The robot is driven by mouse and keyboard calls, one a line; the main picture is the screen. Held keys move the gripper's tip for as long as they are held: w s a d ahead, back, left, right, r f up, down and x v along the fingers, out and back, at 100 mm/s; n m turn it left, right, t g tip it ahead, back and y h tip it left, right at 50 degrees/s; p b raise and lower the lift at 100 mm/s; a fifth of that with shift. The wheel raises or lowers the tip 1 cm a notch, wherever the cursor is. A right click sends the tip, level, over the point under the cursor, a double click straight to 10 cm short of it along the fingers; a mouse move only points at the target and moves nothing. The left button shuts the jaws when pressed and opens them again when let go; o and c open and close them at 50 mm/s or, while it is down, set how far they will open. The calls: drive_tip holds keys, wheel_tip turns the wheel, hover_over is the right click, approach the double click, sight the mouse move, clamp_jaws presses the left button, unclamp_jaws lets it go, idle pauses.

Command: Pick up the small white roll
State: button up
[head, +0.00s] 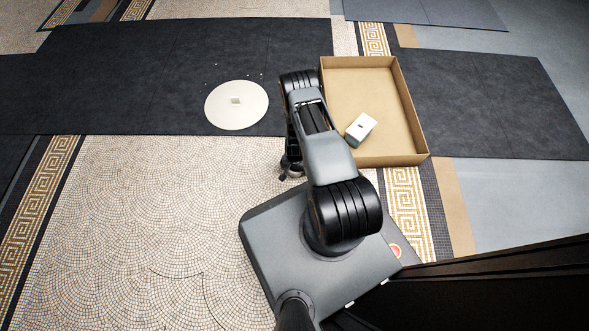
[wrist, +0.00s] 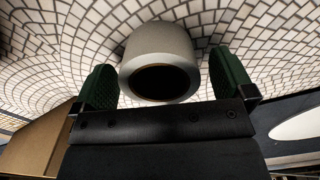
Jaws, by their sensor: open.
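The small white roll (wrist: 160,47) shows in the wrist view, with its dark round opening facing the camera. It rests on the mosaic floor (wrist: 270,40). My gripper (wrist: 167,74) is open, with one green finger on each side of the roll. A gap shows at the right finger; the left finger is very close to the roll, and I cannot tell if it touches. In the head view my gripper (head: 291,170) is low over the mosaic, left of the cardboard tray, and partly behind my arm. I cannot make out the roll in the head view.
The open cardboard tray (head: 412,115) stands right of my arm with a white box (head: 361,129) in it. Mosaic at left is clear.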

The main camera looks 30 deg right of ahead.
drive_tip(key=c, duration=1)
